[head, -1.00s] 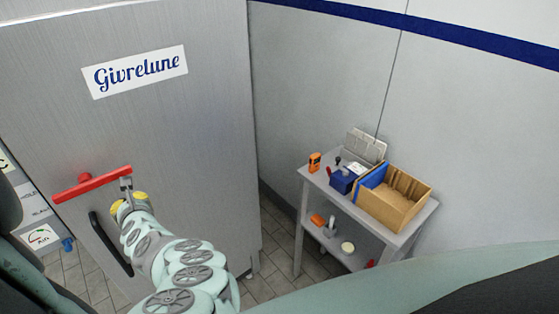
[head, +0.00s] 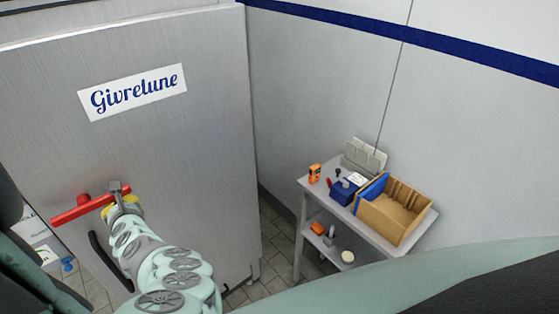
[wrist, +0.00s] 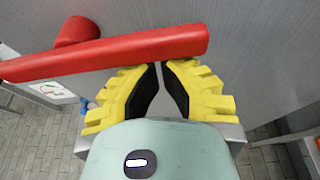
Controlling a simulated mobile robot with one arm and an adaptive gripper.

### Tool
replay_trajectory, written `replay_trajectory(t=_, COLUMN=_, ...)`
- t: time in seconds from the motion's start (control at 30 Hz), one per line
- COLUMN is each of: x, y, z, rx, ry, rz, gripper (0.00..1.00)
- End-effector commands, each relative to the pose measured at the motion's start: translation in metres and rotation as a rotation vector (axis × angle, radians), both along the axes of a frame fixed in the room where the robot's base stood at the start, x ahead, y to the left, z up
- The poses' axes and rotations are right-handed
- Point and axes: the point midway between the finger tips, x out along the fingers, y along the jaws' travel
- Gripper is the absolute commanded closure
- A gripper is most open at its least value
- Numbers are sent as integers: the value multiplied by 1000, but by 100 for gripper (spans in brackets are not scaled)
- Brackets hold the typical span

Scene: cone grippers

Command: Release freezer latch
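The freezer latch is a red lever (head: 80,209) on a round red hub, set on the grey metal freezer door (head: 190,150). The bar slants up to the right. In the wrist view the red lever (wrist: 120,55) crosses the top, with its free end at the right. My gripper (wrist: 159,65) has yellow ridged fingers with dark pads, and the tips are nearly together with nothing seen between them. The tips lie close along the bar's lower edge; contact is unclear. In the head view my gripper (head: 126,205) is at the lever's right end, partly hidden.
A dark door handle (head: 108,264) hangs below the lever, close to my arm. A grey shelf table (head: 392,237) stands right of the freezer, bearing a cardboard box (head: 385,217), a blue box (head: 345,192) and an orange device (head: 314,174). Tiled floor lies between them.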

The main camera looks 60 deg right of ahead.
Motion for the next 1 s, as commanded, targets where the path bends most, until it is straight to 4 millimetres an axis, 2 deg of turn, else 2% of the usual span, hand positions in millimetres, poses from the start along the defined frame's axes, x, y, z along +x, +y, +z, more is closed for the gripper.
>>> replay_trajectory(t=0.67, x=0, y=-2, z=8, rx=-91, ry=25, rz=2, gripper=100)
replay_trajectory(t=1.0, x=-1, y=-4, z=25, rx=-274, ry=79, rz=7, gripper=100)
